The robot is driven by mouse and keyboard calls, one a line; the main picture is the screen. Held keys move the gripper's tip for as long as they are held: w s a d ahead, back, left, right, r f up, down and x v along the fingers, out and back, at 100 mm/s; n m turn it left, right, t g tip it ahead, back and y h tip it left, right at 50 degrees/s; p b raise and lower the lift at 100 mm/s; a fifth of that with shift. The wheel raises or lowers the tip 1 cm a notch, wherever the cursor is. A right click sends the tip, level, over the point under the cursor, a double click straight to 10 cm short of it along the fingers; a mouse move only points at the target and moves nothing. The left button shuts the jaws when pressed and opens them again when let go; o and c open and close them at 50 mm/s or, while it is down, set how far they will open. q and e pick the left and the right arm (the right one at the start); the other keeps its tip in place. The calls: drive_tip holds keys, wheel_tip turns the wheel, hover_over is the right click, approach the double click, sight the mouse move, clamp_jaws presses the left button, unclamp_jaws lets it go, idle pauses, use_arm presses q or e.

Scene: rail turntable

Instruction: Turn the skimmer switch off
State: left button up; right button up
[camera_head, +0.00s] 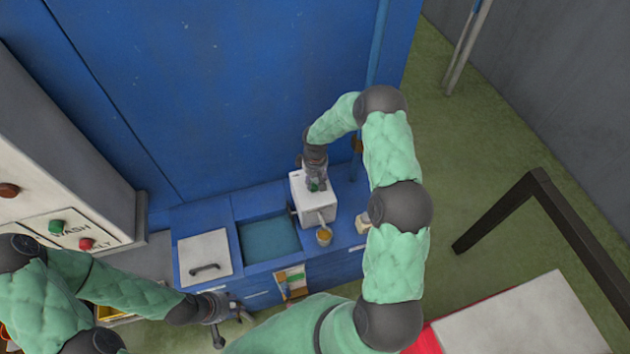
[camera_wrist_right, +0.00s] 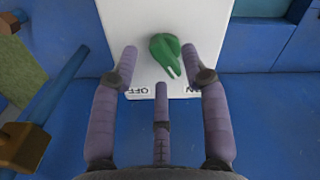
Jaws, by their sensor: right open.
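The skimmer switch is a green knob (camera_wrist_right: 166,53) on top of a white box (camera_head: 313,207). In the right wrist view, the knob's notched tip points down and to the right, towards the ON label (camera_wrist_right: 192,90). The OFF label (camera_wrist_right: 137,91) is to the left. My right gripper (camera_wrist_right: 164,70) is open, with its fingers spread on both sides of the knob. I cannot tell whether they touch it. In the head view, my right gripper (camera_head: 316,184) is over the box and partly covers the knob. My left gripper (camera_head: 232,326) looks open and empty, low at the left.
A blue counter (camera_head: 205,221) carries a sunken basin (camera_head: 269,238) and a white lid with a dark handle (camera_head: 204,256). A small yellowish cup (camera_head: 324,236) is near the box. A blue wall rises behind. A panel with WASH and HALT buttons (camera_head: 72,236) stands left.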

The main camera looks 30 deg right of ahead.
drive_tip(key=shift+f, duration=0.8)
clamp_jaws()
